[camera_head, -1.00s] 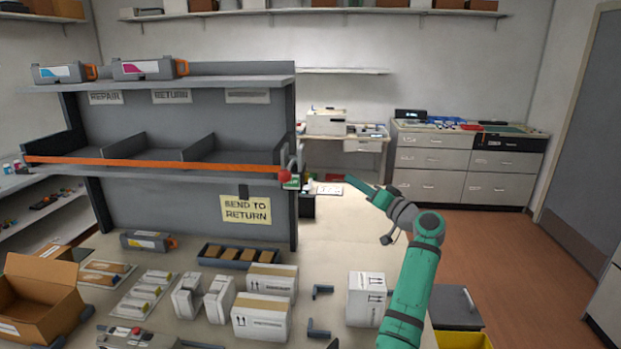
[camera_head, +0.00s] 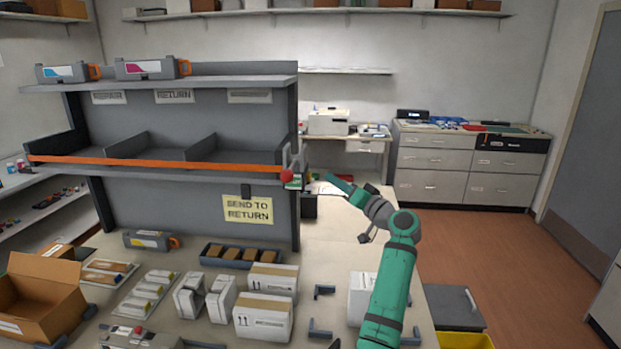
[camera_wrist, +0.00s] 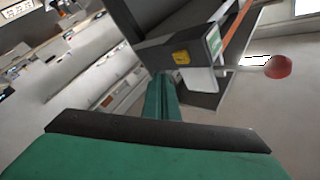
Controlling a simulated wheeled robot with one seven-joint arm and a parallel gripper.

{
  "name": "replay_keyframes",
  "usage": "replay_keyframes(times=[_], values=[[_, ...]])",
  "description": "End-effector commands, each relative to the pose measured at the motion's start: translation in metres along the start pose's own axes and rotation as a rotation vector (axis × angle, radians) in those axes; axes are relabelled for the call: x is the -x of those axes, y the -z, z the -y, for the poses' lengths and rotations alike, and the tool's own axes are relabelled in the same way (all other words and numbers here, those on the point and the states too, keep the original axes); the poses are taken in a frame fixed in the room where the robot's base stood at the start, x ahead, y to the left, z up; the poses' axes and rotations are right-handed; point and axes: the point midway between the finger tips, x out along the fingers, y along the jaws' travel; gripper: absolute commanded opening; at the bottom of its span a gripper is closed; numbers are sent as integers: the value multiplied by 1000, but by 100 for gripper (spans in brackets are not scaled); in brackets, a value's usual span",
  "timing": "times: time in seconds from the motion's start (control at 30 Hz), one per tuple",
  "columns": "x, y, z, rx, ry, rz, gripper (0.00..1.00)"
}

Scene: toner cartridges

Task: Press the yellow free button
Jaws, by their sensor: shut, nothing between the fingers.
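A green and white label is on the housing's adjoining face. I cannot make out the button in the head view. My gripper (camera_wrist: 160,78) is shut and empty, its teal fingers pointing at the housing from just below the button in the picture; I cannot tell the exact gap. In the head view my gripper (camera_head: 328,178) is right of the shelf's end, apart from the red ball knob (camera_head: 287,176).
The red knob also shows in the wrist view (camera_wrist: 278,67), on a rod beside the housing. An orange bar (camera_head: 150,163) runs along the grey shelf's front edge. White boxes (camera_head: 262,318) and dark brackets (camera_head: 320,329) stand on the table below.

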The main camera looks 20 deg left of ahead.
Motion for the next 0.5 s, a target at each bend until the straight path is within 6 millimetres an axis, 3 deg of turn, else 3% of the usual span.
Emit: replay_keyframes(times=[0.2, 0.5], values=[[-14, -10, 10, 1, 0, 1, 0], [-18, -13, 13, 1, 0, -1, 0]])
